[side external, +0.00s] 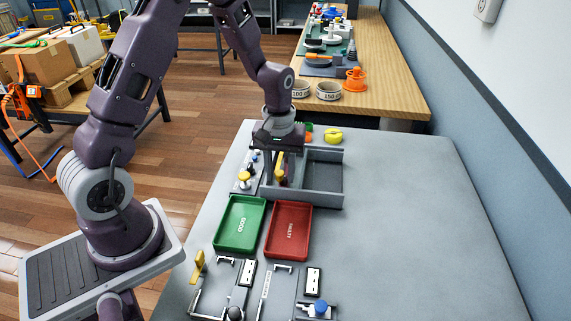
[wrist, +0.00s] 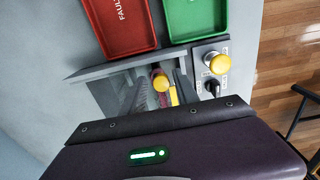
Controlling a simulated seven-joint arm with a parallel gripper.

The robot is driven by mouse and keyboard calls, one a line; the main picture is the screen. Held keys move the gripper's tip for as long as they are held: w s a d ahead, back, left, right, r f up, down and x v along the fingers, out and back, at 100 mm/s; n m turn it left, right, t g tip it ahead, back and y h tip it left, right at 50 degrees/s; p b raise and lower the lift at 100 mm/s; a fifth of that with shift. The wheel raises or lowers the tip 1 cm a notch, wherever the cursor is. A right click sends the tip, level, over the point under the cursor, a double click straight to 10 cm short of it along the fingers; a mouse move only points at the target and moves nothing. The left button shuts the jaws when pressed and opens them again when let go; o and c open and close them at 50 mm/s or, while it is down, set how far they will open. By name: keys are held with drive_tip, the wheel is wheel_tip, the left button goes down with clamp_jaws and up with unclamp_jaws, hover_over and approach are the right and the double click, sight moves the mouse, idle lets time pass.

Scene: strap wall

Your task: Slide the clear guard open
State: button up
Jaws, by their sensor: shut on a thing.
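My gripper (side external: 284,172) is low over the grey divided tray (side external: 322,197), pointing down. In the wrist view my gripper (wrist: 161,92) is shut on a yellow-topped thing (wrist: 160,82) with a dark reddish part below it. How firmly it sits between the fingers is hard to see. I cannot make out the clear guard for certain. Metal-railed fixtures stand at the near edge in the side view, one with a yellow tab (side external: 199,264) and a black knob (side external: 235,313), another with a blue knob (side external: 320,306). My gripper is well away from these.
A green tray (side external: 255,211) marked GOOD and a red tray (side external: 273,243) marked FAULTY lie between my gripper and the fixtures. A small panel with a yellow button (wrist: 219,64) is beside the grey tray. The table's right side (side external: 420,230) is clear.

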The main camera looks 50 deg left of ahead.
sight(307, 183)
drive_tip(key=shift+w+d+f, duration=0.2)
drive_tip(key=shift+w+d, duration=0.95)
drive_tip(key=shift+d, duration=0.05)
drive_tip(key=shift+w+d+f, duration=0.15)
drive_tip(key=shift+w+d, duration=1)
drive_tip(key=o, duration=0.6)
drive_tip(key=shift+w+d+r, duration=0.1)
drive_tip(key=shift+r, duration=1.45)
drive_tip(key=shift+w+d+r, duration=0.1)
drive_tip(key=shift+r, duration=1.45)
drive_tip(key=shift+c, duration=1)
wheel_tip(307, 183, up, 6)
drive_tip(key=shift+r, duration=0.1)
drive_tip(key=c, duration=0.5)
